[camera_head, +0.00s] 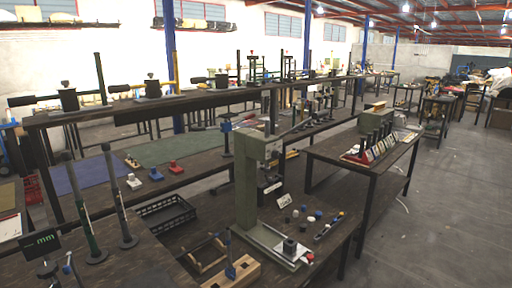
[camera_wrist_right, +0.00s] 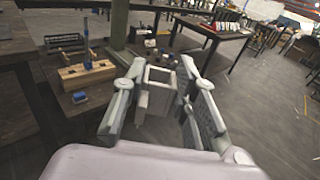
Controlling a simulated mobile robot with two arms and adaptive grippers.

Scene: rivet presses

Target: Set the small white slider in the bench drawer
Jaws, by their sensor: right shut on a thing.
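My right gripper (camera_wrist_right: 165,88) shows in the right wrist view, shut on a small pale grey-white block (camera_wrist_right: 158,78) with a square opening in its top. The block sits between the two fingers, clear of the bench; I cannot tell for certain that it is the small white slider. In the head view a small white piece (camera_head: 133,181) stands on the bench at left, beside a blue piece (camera_head: 155,174) and a red piece (camera_head: 175,166). I cannot make out a bench drawer in either view. My left gripper is not in view.
A green press (camera_head: 250,180) stands on the near bench. A black crate (camera_head: 165,216) and a wooden block with a blue clamp (camera_head: 232,272) are nearby; the block also shows in the wrist view (camera_wrist_right: 88,75). Open floor (camera_head: 430,220) lies at right.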

